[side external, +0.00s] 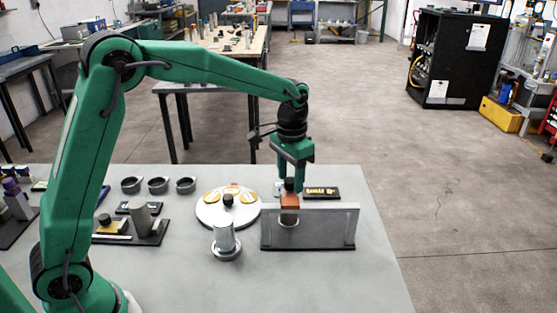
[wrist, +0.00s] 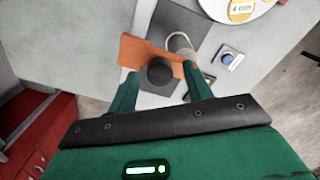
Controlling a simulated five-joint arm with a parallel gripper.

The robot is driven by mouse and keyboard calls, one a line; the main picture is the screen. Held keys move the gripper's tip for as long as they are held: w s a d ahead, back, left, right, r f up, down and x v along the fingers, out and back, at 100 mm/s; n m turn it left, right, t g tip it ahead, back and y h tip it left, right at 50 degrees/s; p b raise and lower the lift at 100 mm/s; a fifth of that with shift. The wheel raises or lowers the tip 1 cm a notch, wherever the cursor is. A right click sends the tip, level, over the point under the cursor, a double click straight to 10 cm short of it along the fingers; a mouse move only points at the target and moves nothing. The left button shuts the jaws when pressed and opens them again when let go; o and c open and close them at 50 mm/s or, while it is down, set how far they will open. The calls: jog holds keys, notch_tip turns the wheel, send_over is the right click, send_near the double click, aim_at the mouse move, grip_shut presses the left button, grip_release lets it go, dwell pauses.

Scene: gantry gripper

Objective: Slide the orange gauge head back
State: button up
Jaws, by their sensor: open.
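The orange gauge head (side external: 289,202) stands behind the upright grey plate near the table's right side, its lower part hidden by the plate. In the wrist view the gauge head (wrist: 135,50) is a flat orange piece with a dark round knob (wrist: 160,72) on it. My gripper (side external: 290,180) points down right above the head. In the wrist view the fingers of my gripper (wrist: 160,76) are open, one on each side of the knob, with gaps visible. A pale cylinder (wrist: 179,42) stands beside the orange piece. Whether the fingertips touch the head I cannot tell.
The upright grey plate (side external: 320,228) stands in front of the head. Left of it are a white round disc (side external: 212,218) with yellow labels and a metal cylinder (side external: 225,238) on a base. A black block with yellow marks (side external: 322,193) lies behind. The table's right strip is clear.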

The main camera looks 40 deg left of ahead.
grip_shut()
jog(key=w+d, duration=0.7)
jog(key=shift+w+d, duration=0.2)
jog(key=shift+w, duration=0.05)
dwell(0.5)
jog(key=shift+c, duration=1.1)
grip_release()
jog(key=shift+d, duration=0.1)
jog(key=shift+o, duration=1.1)
jog(key=shift+r, duration=0.1)
notch_tip(320, 180, up, 8)
